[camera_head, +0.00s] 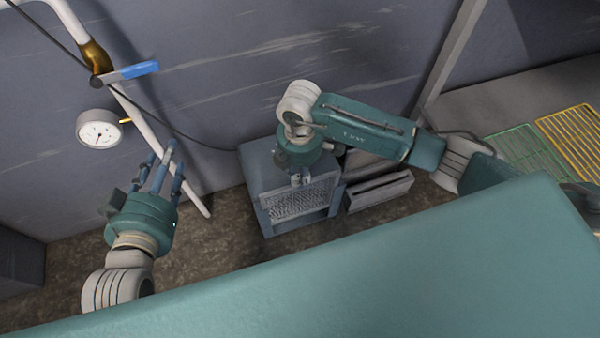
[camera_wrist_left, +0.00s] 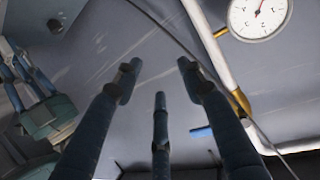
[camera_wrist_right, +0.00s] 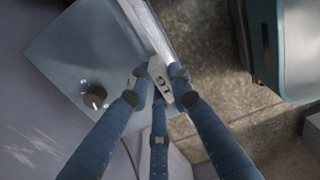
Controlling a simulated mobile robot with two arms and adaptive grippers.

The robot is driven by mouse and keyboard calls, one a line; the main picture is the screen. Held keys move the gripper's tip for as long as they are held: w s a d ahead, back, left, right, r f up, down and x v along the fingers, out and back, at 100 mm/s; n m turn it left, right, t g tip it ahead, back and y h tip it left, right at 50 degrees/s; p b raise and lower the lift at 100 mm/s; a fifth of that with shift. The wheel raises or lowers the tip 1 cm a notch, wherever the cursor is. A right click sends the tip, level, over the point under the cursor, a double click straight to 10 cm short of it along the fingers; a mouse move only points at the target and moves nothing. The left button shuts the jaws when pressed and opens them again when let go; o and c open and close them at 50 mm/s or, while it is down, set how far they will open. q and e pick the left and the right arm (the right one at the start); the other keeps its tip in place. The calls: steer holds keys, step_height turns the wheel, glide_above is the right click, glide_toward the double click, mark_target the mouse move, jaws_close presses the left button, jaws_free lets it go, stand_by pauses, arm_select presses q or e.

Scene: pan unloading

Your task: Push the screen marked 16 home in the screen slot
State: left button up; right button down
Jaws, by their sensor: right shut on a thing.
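A grey-blue box-like housing (camera_head: 262,185) stands on the floor below the wall. A mesh screen (camera_head: 297,204) shows in its front face; I cannot read a number on it. My right gripper (camera_head: 300,179) reaches down to the screen's top edge. In the right wrist view its fingers (camera_wrist_right: 158,84) are shut on a small pale metal tab (camera_wrist_right: 161,88) at the housing's edge. How deep the screen sits in its slot cannot be told. My left gripper (camera_head: 168,165) is open and empty, raised near the wall; its spread fingers show in the left wrist view (camera_wrist_left: 158,80).
A low grey slotted box (camera_head: 380,190) stands right of the housing. A green grid (camera_head: 520,150) and a yellow grid (camera_head: 572,130) lie at the far right. A pressure gauge (camera_head: 100,130), a white pipe and a blue-handled valve (camera_head: 135,71) are near my left gripper. A black knob (camera_wrist_right: 94,96) sits on the housing.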

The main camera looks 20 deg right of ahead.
arm_select(q)
steer(key=shift+w+d+r+t+h, duration=0.15)
steer(key=shift+w+r+t, duration=0.15)
steer(key=shift+r, duration=0.4)
steer(key=shift+w+d+r+t+h, duration=0.2)
steer(key=shift+r+t, duration=0.2)
steer(key=shift+r, duration=0.3)
arm_select(e)
steer(key=shift+f, duration=0.45)
arm_select(q)
steer(key=shift+w+d+r+t+b, duration=0.15)
steer(key=shift+r+t+b, duration=0.2)
steer(key=shift+r, duration=0.35)
steer(key=shift+w+d+r+t+b, duration=0.15)
steer(key=shift+r+t, duration=0.3)
steer(key=shift+r, duration=0.25)
arm_select(e)
steer(key=shift+f, duration=0.45)
stand_by(0.5)
arm_select(q)
steer(key=shift+d+r+t+h+b, duration=0.25)
steer(key=shift+r+t, duration=0.35)
steer(key=shift+r, duration=0.75)
steer(key=shift+r+t+h+b, duration=0.3)
steer(key=shift+r+t, duration=0.3)
steer(key=shift+r, duration=0.75)
arm_select(e)
steer(key=shift+f, duration=0.8)
stand_by(0.3)
